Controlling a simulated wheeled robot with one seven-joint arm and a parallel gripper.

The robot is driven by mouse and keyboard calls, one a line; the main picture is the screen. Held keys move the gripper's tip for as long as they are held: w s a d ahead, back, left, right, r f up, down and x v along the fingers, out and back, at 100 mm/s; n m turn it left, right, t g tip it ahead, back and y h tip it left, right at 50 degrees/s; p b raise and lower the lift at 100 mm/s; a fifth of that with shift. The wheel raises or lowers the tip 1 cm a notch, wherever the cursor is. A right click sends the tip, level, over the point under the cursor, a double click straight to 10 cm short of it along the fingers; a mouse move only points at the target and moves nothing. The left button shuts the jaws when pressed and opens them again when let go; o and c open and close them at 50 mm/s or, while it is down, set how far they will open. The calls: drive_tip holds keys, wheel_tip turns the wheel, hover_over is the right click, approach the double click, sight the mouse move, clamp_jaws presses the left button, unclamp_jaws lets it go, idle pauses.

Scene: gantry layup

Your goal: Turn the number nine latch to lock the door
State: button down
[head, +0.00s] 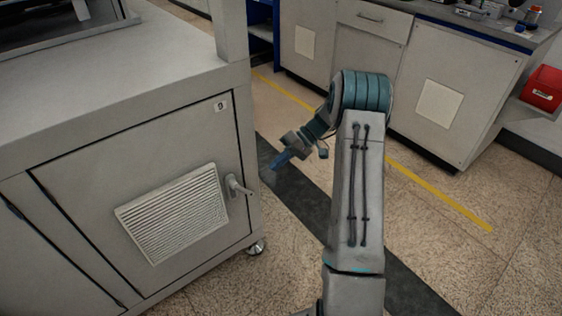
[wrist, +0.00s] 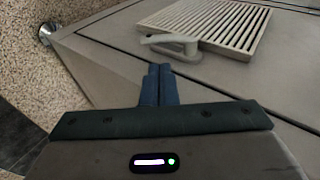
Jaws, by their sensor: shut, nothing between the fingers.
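The number nine door (head: 70,180) is a grey cabinet door with a small "9" label (head: 220,106) at its upper right. It appears closed in its frame. Its latch (head: 237,186) is a light grey lever handle at the door's right edge, beside a vent grille. In the wrist view the latch (wrist: 172,44) lies just beyond the fingertips, with its lever pointing left. My gripper (head: 272,172) is to the right of the latch in the head view. In the wrist view its blue fingers (wrist: 160,70) are together and empty, apart from the latch.
The vent grille (head: 175,213) sits left of the latch. A caster (head: 255,248) stands under the cabinet corner. Speckled floor with a dark strip and yellow line lies to the right. Grey cabinets (head: 440,95) and a red box (head: 541,88) stand at the back right.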

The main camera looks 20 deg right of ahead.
sight(251, 194)
drive_tip(key=b+x, duration=0.2)
drive_tip(key=x, duration=0.8)
drive_tip(key=shift+f+y+b, duration=0.3)
drive_tip(key=shift+y+b, duration=0.05)
drive_tip(key=shift+y, duration=0.05)
drive_tip(key=shift+s+a+f+m+g+y+b, duration=0.1)
drive_tip(key=shift+a+f+m+g+y+b, duration=0.05)
drive_tip(key=shift+f+y+b, duration=0.4)
drive_tip(key=shift+s+a+f+m+g+y+b, duration=0.15)
drive_tip(key=shift+f+y+b, duration=0.2)
drive_tip(key=shift+y, duration=0.4)
drive_tip(key=y, duration=0.1)
drive_tip(key=a+f+y+b, duration=0.1)
drive_tip(key=y, duration=0.1)
drive_tip(key=shift+s+a+g, duration=0.1)
drive_tip(key=shift+g, duration=0.2)
drive_tip(key=shift+a+f+m+y+b, duration=0.1)
drive_tip(key=shift+a+m+y+b, duration=0.1)
drive_tip(key=shift+m+y+b, duration=0.15)
drive_tip(key=shift+a, duration=0.1)
drive_tip(key=w+d, duration=0.1)
drive_tip(key=d, duration=1.3)
drive_tip(key=shift+w+p, duration=0.3)
